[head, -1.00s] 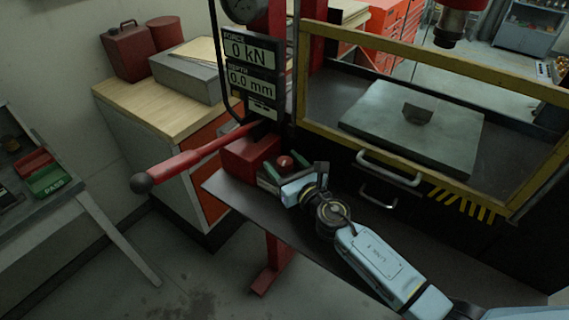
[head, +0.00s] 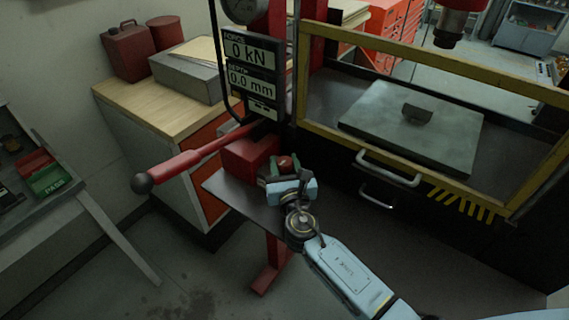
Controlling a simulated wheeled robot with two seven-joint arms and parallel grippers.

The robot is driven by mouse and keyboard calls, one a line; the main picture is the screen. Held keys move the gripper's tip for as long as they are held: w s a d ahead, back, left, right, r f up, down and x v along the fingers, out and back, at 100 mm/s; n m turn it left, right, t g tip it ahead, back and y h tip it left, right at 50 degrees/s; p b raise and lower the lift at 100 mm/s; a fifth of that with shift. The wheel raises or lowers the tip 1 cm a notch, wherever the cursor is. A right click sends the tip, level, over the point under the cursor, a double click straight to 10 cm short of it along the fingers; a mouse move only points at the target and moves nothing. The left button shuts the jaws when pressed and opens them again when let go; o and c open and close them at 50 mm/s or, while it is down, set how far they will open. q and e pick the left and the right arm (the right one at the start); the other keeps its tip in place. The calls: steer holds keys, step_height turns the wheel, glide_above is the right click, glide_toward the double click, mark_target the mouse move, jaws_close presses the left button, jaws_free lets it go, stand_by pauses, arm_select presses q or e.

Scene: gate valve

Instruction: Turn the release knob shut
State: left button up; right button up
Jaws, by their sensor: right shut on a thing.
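The wrist and pale blue arm run down to the lower right and hide part of the knob's base. My left gripper is not in view.
A red pump lever (head: 190,158) with a black ball end sticks out to the left of the block. A yellow-framed guard (head: 420,148) stands to the right, before a grey plate (head: 412,125). A dark shelf (head: 240,198) lies under the block.

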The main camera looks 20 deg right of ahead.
steer(key=shift+h, duration=0.4)
steer(key=o, duration=1)
steer(key=shift+s, duration=0.1)
steer(key=s, duration=0.4)
steer(key=s+a, duration=0.1)
steer(key=s, duration=0.3)
steer(key=s+a+b, duration=0.1)
steer(key=s, duration=0.4)
